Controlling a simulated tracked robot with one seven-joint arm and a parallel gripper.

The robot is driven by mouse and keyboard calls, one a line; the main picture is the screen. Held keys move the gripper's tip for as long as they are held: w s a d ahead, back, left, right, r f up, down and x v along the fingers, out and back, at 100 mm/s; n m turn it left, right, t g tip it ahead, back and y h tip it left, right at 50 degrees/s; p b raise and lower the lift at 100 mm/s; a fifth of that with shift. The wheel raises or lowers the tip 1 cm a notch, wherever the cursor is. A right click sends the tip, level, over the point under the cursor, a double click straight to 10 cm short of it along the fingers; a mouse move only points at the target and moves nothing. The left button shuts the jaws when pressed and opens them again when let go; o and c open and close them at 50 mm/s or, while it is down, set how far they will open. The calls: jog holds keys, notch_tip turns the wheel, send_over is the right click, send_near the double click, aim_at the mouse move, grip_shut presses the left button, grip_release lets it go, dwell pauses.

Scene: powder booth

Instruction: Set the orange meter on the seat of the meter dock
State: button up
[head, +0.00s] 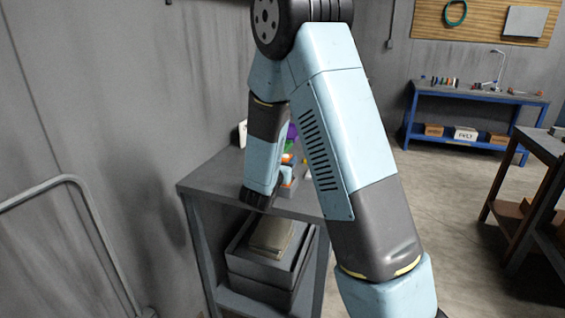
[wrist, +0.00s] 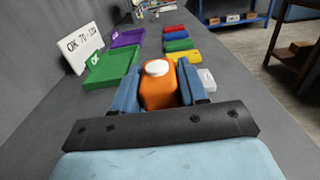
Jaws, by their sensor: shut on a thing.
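In the wrist view my gripper (wrist: 160,88) has its blue fingers shut on the orange meter (wrist: 158,94). The meter is a rounded orange body with a white round top, between the fingers, over the grey bench top. In the head view my arm covers much of the bench and the gripper's grasp is not clear there. I cannot pick out the meter dock or its seat for certain in either view.
On the grey bench (head: 215,178), a green tray (wrist: 112,70) marked OK, a purple tray (wrist: 127,38) and a white sign (wrist: 83,48) stand to the left. A small white block (wrist: 207,79) lies right of my gripper.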

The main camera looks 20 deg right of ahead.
jog(key=o, duration=1.3)
jog(key=shift+o, duration=0.2)
